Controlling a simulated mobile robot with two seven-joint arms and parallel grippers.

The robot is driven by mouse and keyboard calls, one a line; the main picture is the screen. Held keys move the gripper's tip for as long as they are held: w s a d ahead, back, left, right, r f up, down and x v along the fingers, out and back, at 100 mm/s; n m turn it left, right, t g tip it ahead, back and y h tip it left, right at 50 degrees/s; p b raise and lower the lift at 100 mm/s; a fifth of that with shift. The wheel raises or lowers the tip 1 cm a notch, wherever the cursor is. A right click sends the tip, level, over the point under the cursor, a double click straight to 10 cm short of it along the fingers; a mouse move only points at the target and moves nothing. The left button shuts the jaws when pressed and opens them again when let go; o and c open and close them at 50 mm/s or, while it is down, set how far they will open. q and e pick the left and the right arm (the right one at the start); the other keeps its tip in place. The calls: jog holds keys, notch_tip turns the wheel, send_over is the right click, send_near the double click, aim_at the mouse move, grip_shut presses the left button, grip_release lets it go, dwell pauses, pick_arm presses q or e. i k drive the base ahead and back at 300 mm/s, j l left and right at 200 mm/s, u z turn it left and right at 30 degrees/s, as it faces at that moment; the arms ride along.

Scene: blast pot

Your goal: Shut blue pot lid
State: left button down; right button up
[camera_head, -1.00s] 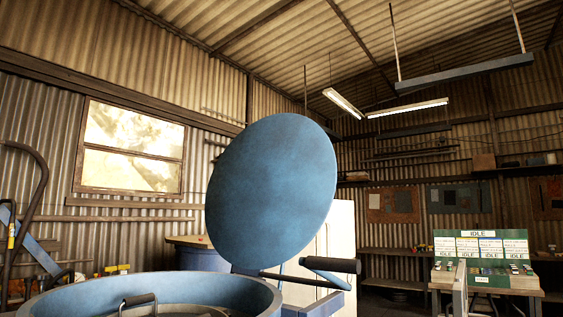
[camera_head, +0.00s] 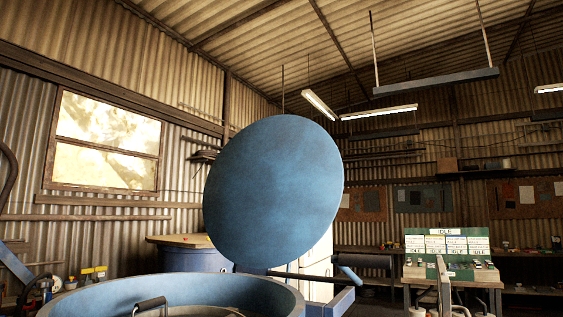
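The blue pot lid (camera_head: 273,194) is a large round disc, raised and tilted steeply above the far right side of the pot. The blue pot (camera_head: 215,290) shows its rim at the bottom of the view, and its mouth is uncovered. A bar with a dark grip (camera_head: 366,261) extends right from the lid's lower edge. A small dark handle (camera_head: 151,304) shows inside the pot's mouth. Neither of my grippers is in view.
A blue container with a tan top (camera_head: 186,254) stands behind the pot at left. A bench with a green panel marked IDLE (camera_head: 446,252) stands at right. Yellow-topped items (camera_head: 93,272) are at far left. The air right of the lid is open.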

aim_at(273, 191)
jog(key=k+j+z, duration=0.2)
jog(key=j, duration=0.25)
jog(key=j+z, duration=0.2)
jog(key=j, duration=0.25)
jog(key=j+u, duration=0.1)
jog(key=j, duration=0.85)
jog(key=j+u, duration=0.1)
jog(key=j, duration=0.4)
jog(key=i+j+u, duration=0.1)
jog(key=j, duration=0.35)
jog(key=j+u, duration=0.1)
jog(key=j, duration=0.35)
jog(key=i+j+u, duration=0.1)
jog(key=j, duration=0.4)
jog(key=i+j+u, duration=0.7)
jog(key=i+j+z, duration=0.15)
jog(key=i, duration=0.25)
jog(key=i+j+z, duration=0.2)
jog(key=i, duration=0.2)
jog(key=i+l+z, duration=0.1)
jog(key=i+z, duration=0.15)
jog(key=z, duration=0.15)
jog(key=i+z, duration=0.3)
jog(key=z, duration=0.15)
jog(key=i+z, duration=0.4)
jog(key=i+j+z, duration=0.15)
jog(key=z, duration=0.25)
jog(key=i+j+z, duration=0.25)
jog(key=z, duration=0.2)
